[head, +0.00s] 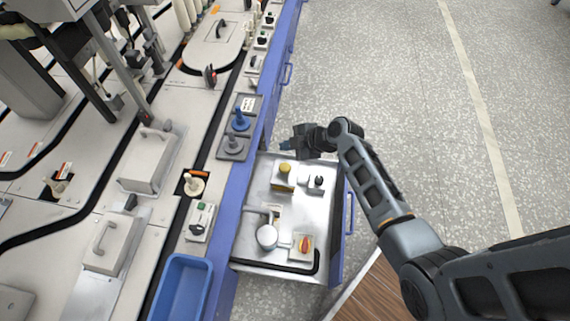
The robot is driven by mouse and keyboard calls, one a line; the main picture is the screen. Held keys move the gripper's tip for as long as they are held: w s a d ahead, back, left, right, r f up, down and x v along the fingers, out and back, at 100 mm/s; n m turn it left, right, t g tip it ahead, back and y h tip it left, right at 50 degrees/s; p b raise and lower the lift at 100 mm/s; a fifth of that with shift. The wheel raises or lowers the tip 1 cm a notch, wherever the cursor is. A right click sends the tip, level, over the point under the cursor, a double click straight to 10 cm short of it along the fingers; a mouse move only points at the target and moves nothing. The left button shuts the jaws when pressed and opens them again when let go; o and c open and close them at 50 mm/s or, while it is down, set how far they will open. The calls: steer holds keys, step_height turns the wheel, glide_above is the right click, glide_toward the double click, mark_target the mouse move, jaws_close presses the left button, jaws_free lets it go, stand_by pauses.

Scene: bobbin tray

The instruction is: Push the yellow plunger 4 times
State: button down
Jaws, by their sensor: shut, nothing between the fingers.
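The yellow plunger (284,169) has a rounded top and stands upright on a yellow-sided block on the metal tray. My gripper (287,145) is just beyond the plunger in the head view, near the tray's far edge. It looks small and dark, and its fingers are shut with nothing between them. It appears apart from the plunger, though the height between them is hard to judge.
A blue bin (183,287) sits below. Open floor lies at right.

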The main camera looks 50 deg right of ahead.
steer(key=shift+f, duration=0.2)
steer(key=b, duration=0.7)
glide_toward(282, 166)
steer(key=w+f, duration=0.1)
steer(key=w, duration=0.2)
steer(key=w+a+f, duration=0.1)
steer(key=w, duration=0.1)
steer(key=shift+a+f, duration=0.1)
steer(key=shift+f, duration=0.2)
stand_by(1.1)
steer(key=shift+f+b, duration=0.4)
steer(key=shift+b, duration=0.35)
steer(key=shift+f+b, duration=0.9)
steer(key=shift+f, duration=0.1)
stand_by(0.8)
steer(key=shift+r, duration=0.15)
steer(key=shift+r+p, duration=1.1)
steer(key=shift+r, duration=0.2)
steer(key=shift+r+p, duration=1.8)
steer(key=shift+r, duration=0.7)
